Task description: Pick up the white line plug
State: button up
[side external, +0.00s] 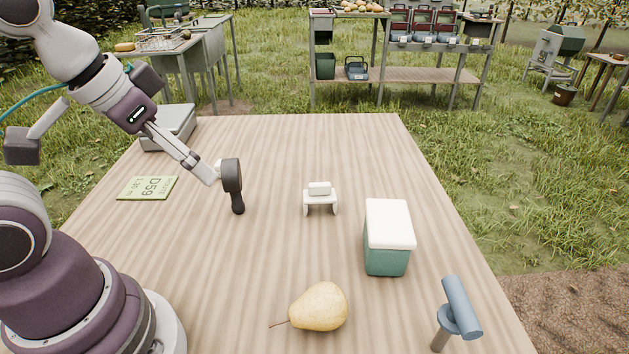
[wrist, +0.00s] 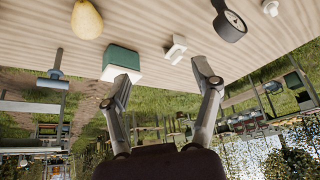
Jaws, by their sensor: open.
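A small white fitting (side external: 320,196), a block on a wider base with two feet, stands mid-table; the wrist view also shows it (wrist: 175,48). A second small white piece (wrist: 270,7) shows at the top of the wrist view, and a pale bit shows beside the dark gauge in the side view. I cannot tell for certain which one is the white line plug. My gripper (side external: 208,177) is above the table's left part, left of the first fitting. Its fingers are apart and empty in the wrist view (wrist: 163,82).
A dark round gauge with a handle (side external: 232,175) stands close to my gripper. A green box with a white lid (side external: 388,240), a pear (side external: 320,307) and a blue-grey T-shaped tool (side external: 459,305) are to the right. A green card (side external: 148,188) and a grey scale (side external: 172,128) lie left.

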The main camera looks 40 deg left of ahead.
jog(key=w+a+f+n, duration=0.1)
jog(key=w+a, duration=0.2)
jog(key=a, duration=0.1)
jog(key=w+a+f+n+y, duration=0.1)
jog(key=w+a+n, duration=0.1)
jog(key=w+a, duration=0.2)
jog(key=w+a+f+n+g, duration=0.1)
jog(key=w+a, duration=0.3)
jog(key=a, duration=0.1)
jog(key=shift+w+a+f+n+y, duration=0.15)
jog(key=shift+w+a+n+y, duration=0.15)
jog(key=shift+n+y, duration=0.1)
jog(key=n+g, duration=0.1)
jog(key=n, duration=0.1)
send_near(217, 164)
jog(key=shift+y, duration=0.4)
jog(key=x, duration=1)
jog(key=shift+w+d+f, duration=0.1)
jog(key=shift+d+f, duration=0.2)
jog(key=shift+f, duration=0.15)
jog(key=shift+c, duration=0.3)
jog(key=c, duration=0.8)
